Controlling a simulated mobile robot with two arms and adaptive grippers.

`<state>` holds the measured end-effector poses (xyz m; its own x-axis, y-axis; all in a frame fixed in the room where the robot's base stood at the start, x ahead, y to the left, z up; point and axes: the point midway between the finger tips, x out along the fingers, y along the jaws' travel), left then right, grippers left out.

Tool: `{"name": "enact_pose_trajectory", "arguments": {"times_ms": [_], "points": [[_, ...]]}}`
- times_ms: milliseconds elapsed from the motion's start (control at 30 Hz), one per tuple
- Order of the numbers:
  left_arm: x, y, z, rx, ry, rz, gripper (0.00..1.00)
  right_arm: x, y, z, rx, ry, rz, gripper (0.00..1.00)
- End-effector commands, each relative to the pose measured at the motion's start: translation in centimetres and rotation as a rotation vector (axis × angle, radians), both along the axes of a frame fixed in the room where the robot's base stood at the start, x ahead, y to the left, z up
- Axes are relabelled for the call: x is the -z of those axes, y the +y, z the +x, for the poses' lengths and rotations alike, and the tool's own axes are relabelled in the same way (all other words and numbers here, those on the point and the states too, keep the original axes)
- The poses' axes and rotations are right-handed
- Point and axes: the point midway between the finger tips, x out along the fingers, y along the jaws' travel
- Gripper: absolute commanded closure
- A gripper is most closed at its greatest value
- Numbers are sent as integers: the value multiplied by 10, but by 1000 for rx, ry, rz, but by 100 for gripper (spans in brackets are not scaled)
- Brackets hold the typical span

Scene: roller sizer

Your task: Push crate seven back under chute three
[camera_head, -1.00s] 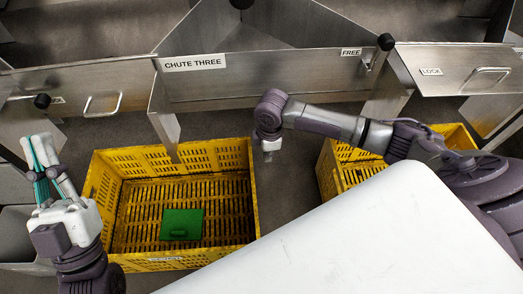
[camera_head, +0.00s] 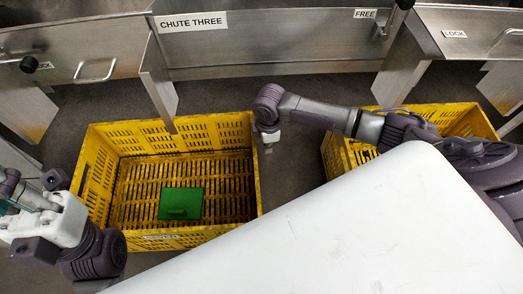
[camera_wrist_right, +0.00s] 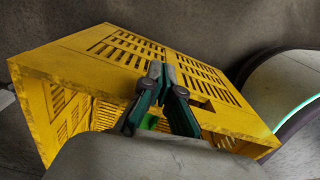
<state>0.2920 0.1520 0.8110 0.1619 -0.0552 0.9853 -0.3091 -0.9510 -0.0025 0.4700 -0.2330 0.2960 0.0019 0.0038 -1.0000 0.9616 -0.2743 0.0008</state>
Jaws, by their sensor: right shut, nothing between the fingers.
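A yellow slotted crate (camera_head: 247,195) stands on the floor below and in front of chute three (camera_head: 290,45), a metal chute with a name label. The crate's front label is too small to read. A green flat piece (camera_head: 180,204) lies inside. My right gripper (camera_head: 268,143) is shut and empty at the crate's right side, close to the rim; contact is unclear. In the right wrist view its fingers (camera_wrist_right: 164,75) overlap a yellow crate wall (camera_wrist_right: 75,60). My left gripper (camera_head: 12,205) is at the left edge, left of the crate, its fingertips partly hidden or cut off.
A second yellow crate (camera_head: 460,122) stands to the right, partly behind my arm, with floor between the two crates. A metal side plate (camera_head: 158,88) hangs near the first crate's far rim. Neighbouring metal panels with handles (camera_head: 95,70) flank the chute. A white surface (camera_head: 360,225) fills the lower right.

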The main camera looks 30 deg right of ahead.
Motion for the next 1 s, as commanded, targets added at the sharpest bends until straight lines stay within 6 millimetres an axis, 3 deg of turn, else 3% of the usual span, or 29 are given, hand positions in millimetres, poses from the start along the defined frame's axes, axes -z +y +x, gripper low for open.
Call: {"name": "enact_pose_trajectory", "arguments": {"times_ms": [200,667,1000], "points": [[-3,-1,3,-2,-31,3,100,1,17,5,0,1,-4,100],[-10,-1,3,-2,-29,3,100,-4,23,6,1,3,-2,100],[1,1,-3,2,39,-1,100,-2,42,11,-1,1,1,100]]}}
